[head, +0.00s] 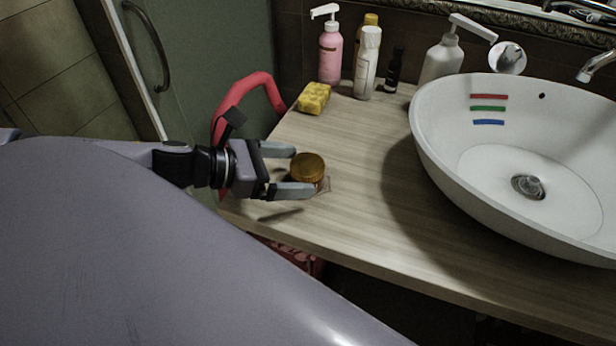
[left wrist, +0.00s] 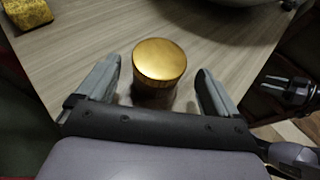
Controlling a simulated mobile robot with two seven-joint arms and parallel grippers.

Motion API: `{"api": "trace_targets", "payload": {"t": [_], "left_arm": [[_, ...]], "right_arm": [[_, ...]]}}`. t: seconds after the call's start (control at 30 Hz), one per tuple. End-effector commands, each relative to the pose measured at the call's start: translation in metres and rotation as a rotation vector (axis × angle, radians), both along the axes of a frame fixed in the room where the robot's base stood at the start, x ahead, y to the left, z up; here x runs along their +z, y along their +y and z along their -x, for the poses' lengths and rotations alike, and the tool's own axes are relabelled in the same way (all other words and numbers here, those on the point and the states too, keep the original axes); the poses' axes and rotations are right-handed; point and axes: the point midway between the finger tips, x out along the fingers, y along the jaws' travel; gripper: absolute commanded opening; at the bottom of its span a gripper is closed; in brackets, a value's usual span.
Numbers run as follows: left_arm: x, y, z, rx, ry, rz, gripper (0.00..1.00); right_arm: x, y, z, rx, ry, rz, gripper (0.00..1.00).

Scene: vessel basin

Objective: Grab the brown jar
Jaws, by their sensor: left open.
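The brown jar (head: 307,168) stands upright on the wooden counter near its left front edge. Its lid is golden brown and round. My left gripper (head: 302,170) is open, with one finger on each side of the jar. In the left wrist view the jar (left wrist: 159,66) shows between the tips of the two fingers (left wrist: 160,85), with a gap on both sides. What looks like my right gripper (left wrist: 287,88) shows at the right edge of the left wrist view, small and dark, away from the jar.
A yellow sponge (head: 314,98) lies behind the jar. A pink pump bottle (head: 330,55), a white bottle (head: 368,65) and a white dispenser (head: 441,60) stand along the wall. A white basin (head: 450,150) fills the right. The counter (head: 365,190) between jar and basin is clear.

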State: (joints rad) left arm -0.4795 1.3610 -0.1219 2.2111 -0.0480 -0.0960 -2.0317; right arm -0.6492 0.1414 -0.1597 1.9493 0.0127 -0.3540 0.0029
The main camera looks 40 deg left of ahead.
Motion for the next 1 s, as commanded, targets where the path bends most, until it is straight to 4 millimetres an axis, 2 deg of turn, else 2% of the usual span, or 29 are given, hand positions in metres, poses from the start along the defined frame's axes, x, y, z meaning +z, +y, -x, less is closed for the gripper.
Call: {"api": "trace_targets", "payload": {"t": [0.6,1.0], "left_arm": [[-0.007,-0.008,-0.014,0.000,-0.003,-0.001,0.94],[-0.011,-0.015,-0.026,0.001,-0.002,0.000,0.94]], "right_arm": [[-0.017,0.001,0.000,-0.001,0.000,-0.002,0.51],[-0.016,0.000,0.000,-0.001,0.001,-0.001,0.51]]}}
